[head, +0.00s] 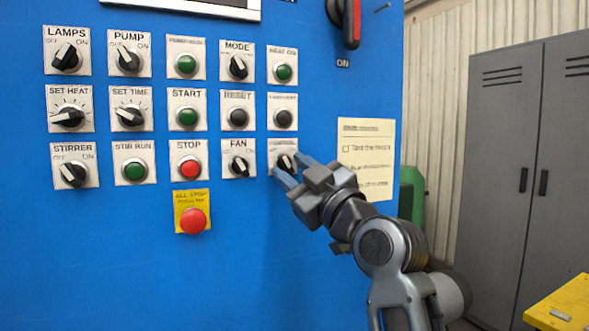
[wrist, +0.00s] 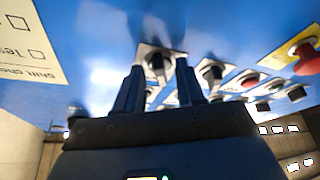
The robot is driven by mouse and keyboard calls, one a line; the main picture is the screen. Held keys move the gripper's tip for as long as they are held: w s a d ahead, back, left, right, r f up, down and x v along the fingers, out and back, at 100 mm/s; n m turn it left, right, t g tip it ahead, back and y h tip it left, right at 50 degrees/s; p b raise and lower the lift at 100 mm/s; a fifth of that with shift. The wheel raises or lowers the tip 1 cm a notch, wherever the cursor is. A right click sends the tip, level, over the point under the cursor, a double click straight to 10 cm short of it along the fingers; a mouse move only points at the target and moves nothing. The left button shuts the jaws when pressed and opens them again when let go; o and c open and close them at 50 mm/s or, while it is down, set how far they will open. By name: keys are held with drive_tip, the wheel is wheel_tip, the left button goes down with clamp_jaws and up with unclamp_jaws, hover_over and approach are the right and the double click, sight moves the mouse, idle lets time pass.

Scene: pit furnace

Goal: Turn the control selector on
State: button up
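The control selector (head: 285,161) is a black rotary knob on a pale label plate at the right end of the bottom selector row; its lettering is too blurred to read. It also shows in the wrist view (wrist: 155,62). My gripper (head: 292,168) is at this knob, with one finger on either side of it. In the wrist view my gripper (wrist: 158,68) is open, with the knob between and just beyond the fingertips. I cannot tell whether either finger touches it. The fingers partly cover its plate in the head view, and its exact pointer angle is unclear.
The FAN knob (head: 238,165) sits close to the left, with a dark round button (head: 284,117) above. The red emergency button (head: 193,219) is lower left. A paper checklist (head: 366,150) is to the right. The blue panel below the knob is bare.

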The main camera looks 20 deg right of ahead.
drive_tip(key=shift+c, duration=0.4)
clamp_jaws()
drive_tip(key=shift+a+m+h, duration=0.1)
drive_tip(key=shift+m+h, duration=0.3)
drive_tip(key=shift+m, duration=0.2)
drive_tip(key=m+h, duration=0.1)
drive_tip(key=m+p, duration=0.1)
drive_tip(key=m, duration=0.1)
drive_tip(key=m+t+h+p, duration=0.1)
drive_tip(key=m, duration=0.1)
drive_tip(key=shift+a+h, duration=0.25)
drive_tip(key=shift+h, duration=0.05)
drive_tip(key=m+h, duration=0.1)
drive_tip(key=m, duration=0.2)
drive_tip(key=shift+a+h, duration=0.1)
drive_tip(key=shift+h, duration=0.2)
drive_tip(key=m+h+b, duration=0.1)
drive_tip(key=m+h, duration=0.1)
drive_tip(key=m, duration=0.3)
drive_tip(key=shift+a+f+b, duration=0.1)
drive_tip(key=shift+f+b, duration=0.05)
drive_tip(key=shift+b, duration=0.15)
drive_tip(key=shift+m+g+h+b, duration=0.4)
drive_tip(key=shift+m+h+b, duration=0.55)
drive_tip(key=shift+m, duration=0.65)
drive_tip(key=shift+r, duration=0.2)
